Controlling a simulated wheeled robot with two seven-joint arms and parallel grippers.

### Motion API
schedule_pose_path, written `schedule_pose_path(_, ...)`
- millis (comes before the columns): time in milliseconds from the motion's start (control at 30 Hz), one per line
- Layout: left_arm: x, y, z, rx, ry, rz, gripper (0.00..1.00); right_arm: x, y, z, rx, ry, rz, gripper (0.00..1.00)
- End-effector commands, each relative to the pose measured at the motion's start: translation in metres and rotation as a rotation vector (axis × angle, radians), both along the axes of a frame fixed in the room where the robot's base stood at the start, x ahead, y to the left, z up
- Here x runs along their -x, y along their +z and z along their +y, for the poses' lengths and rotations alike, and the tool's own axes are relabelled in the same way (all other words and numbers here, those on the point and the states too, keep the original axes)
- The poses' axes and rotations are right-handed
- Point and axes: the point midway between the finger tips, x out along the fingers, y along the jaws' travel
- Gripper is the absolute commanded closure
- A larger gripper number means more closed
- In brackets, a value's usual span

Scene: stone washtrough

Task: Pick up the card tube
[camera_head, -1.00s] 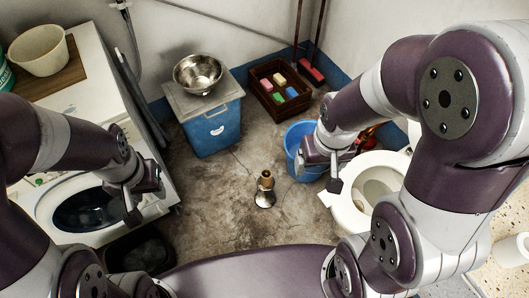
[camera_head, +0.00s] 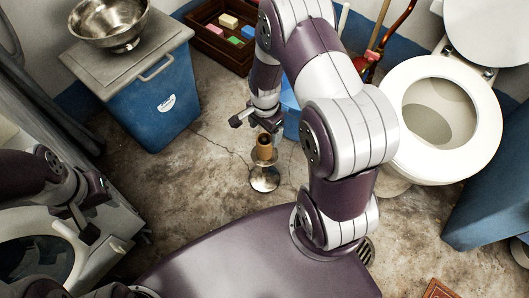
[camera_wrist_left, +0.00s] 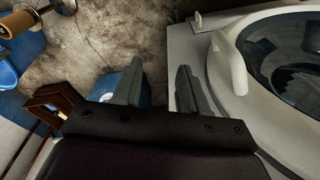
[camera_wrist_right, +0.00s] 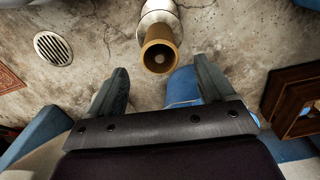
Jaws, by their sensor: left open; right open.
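The card tube (camera_head: 264,147) is a short brown cylinder standing upright on a shiny metal stand (camera_head: 265,179) on the floor. My right gripper (camera_head: 259,121) is open and empty, just behind and above the tube in the head view. In the right wrist view the tube (camera_wrist_right: 158,57) shows its open round end, just beyond the gap between the fingers (camera_wrist_right: 161,80). It also shows at the top left of the left wrist view (camera_wrist_left: 17,22). My left gripper (camera_head: 88,212) is open and empty, over by the washing machine, far from the tube.
A blue bin (camera_head: 155,108) with a metal bowl (camera_head: 108,20) on its lid stands at the left. A white toilet (camera_head: 475,120) is at the right. A brown crate (camera_head: 213,42) holds coloured blocks. The blue bucket is mostly hidden by my right arm. Floor around the stand is clear.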

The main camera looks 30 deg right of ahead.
Motion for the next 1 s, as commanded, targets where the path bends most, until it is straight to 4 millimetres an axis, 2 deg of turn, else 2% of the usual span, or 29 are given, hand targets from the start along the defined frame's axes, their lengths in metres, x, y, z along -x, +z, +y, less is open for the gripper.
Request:
schedule_pose_path(33, 0.0, -0.016, 0.0, 0.0, 0.0, 0.0, 0.57, 0.001, -0.021, 0.0, 0.0, 0.001, 0.003, 0.18)
schedule_pose_path(100, 0.0, -0.028, 0.0, 0.0, 0.0, 0.001, 0.57, 0.001, -0.038, 0.0, 0.0, 0.002, 0.003, 0.18)
schedule_pose_path(267, 0.0, -0.042, 0.0, 0.0, 0.0, 0.001, 0.57, 0.0, -0.059, 0.0, 0.0, 0.003, 0.001, 0.18)
schedule_pose_path(500, 0.0, -0.083, 0.0, 0.0, 0.0, 0.001, 0.57, 0.001, -0.102, 0.001, 0.0, 0.003, 0.002, 0.18)
schedule_pose_path(733, 0.0, -0.08, 0.0, 0.0, 0.0, 0.001, 0.57, 0.0, -0.102, 0.001, 0.0, 0.004, 0.001, 0.18)
schedule_pose_path(767, 0.0, -0.08, 0.0, 0.0, 0.0, 0.001, 0.57, 0.0, -0.102, 0.001, 0.0, 0.004, 0.001, 0.21)
schedule_pose_path(900, 0.0, -0.08, 0.0, 0.0, 0.0, 0.001, 0.57, 0.0, -0.102, 0.001, 0.0, 0.004, 0.001, 0.67)
schedule_pose_path(933, 0.0, -0.08, 0.0, 0.0, 0.0, 0.001, 0.57, 0.0, -0.101, 0.001, 0.0, 0.004, 0.001, 0.74)
schedule_pose_path(1000, 0.0, -0.08, 0.0, 0.0, 0.0, 0.001, 0.57, 0.0, -0.101, 0.001, 0.0, 0.004, 0.001, 0.74)
